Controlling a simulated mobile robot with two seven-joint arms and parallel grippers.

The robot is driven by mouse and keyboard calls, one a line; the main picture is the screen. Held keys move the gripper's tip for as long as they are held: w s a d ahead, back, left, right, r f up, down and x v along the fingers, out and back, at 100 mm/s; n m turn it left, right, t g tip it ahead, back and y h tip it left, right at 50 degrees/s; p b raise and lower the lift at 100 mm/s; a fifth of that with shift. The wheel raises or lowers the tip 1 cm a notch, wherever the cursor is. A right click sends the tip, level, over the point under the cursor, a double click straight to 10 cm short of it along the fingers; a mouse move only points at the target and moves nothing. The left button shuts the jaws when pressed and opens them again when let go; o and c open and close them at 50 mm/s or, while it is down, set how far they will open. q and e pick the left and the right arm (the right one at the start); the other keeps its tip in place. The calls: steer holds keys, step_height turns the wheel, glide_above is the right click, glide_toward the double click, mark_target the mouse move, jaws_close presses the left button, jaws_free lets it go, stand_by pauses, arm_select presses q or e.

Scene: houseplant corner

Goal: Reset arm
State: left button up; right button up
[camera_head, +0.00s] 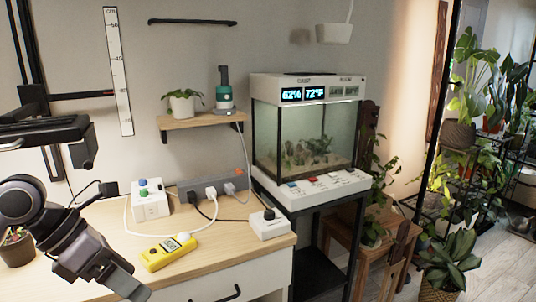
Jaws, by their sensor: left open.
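My left arm comes in from the left edge, and its dark grey gripper (122,282) hangs at the lower left, pointing down and right over the front of the wooden desk (215,250). The gripper is open, and I see nothing held in it. Its tips are close to the bottom edge of the view. A yellow meter (168,252) lies on the desk to the right of the gripper, apart from it. My right gripper is not in view.
On the desk are a white box with knobs (151,206), a grey power strip (207,187) with plugs and cables, and a small white box (269,224). A glass terrarium (300,135) stands to the right. A potted plant (18,249) sits behind my arm. Floor shows at right.

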arm_select(q)
steer(key=s+d+r+n+t+h+p, duration=0.1)
steer(key=d+r+n+t+h+p, duration=0.25)
steer(key=d+n+h, duration=0.8)
steer(key=a+f+n+t+y+p, duration=0.4)
steer(key=f+n+t+y, duration=0.7)
steer(key=n, duration=1.1)
steer(key=s+a+f+n+g+y+p, duration=0.1)
steer(key=s+f+n+g+y, duration=0.3)
steer(key=s+f+n+g, duration=0.3)
steer(key=s+f+n, duration=0.1)
steer(key=s+f, duration=0.4)
steer(key=f, duration=0.3)
steer(key=shift+a+p, duration=0.3)
steer(key=shift+p, duration=0.1)
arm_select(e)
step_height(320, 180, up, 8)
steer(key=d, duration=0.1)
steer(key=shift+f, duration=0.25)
arm_select(q)
steer(key=shift+y, duration=0.25)
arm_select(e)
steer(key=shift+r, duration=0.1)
